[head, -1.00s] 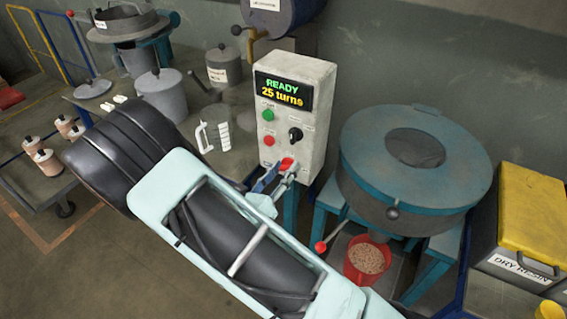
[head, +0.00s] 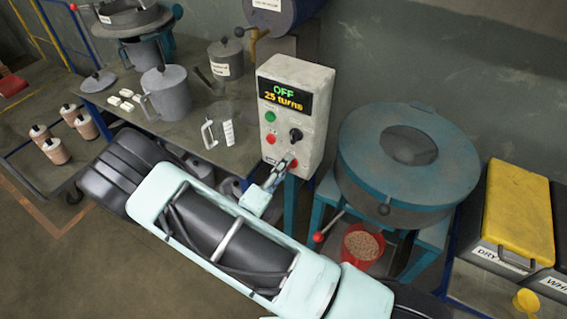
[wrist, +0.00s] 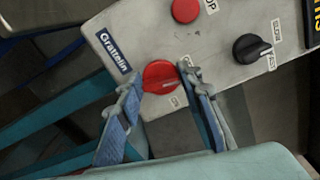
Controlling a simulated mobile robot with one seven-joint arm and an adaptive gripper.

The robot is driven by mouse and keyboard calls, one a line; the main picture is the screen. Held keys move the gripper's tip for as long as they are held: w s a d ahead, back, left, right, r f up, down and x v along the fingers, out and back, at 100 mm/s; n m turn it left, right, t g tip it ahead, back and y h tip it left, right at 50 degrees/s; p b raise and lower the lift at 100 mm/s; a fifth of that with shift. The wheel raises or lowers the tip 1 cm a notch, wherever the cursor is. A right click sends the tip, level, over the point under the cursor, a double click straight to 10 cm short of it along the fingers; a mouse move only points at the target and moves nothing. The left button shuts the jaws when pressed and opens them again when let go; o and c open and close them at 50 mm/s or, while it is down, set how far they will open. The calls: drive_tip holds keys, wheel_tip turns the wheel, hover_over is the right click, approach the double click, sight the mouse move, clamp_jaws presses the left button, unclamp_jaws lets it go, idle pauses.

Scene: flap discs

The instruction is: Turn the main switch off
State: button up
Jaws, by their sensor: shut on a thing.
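The main switch is a red rotary knob (wrist: 160,74) with a pale pointer mark, low on the grey control box (head: 311,125). In the head view only a bit of its red edge (head: 294,163) shows past my fingers. My gripper (head: 277,170) is at the knob, with one blue-padded finger on each side of it in the wrist view (wrist: 162,78), shut on it.
Above the switch are a green button (head: 270,117), a red button (head: 270,139) and a black selector knob (head: 296,135). A teal-lidded round drum (head: 440,155) stands close right, with a red bucket (head: 347,246) below it. A bench (head: 230,165) lies left.

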drive_tip(key=shift+n+p, duration=0.45)
drive_tip(key=shift+n, duration=0.75)
drive_tip(key=shift+f, duration=0.1)
drive_tip(key=o, duration=1.2)
drive_tip(key=shift+c, duration=0.2)
drive_tip(key=v, duration=1.2)
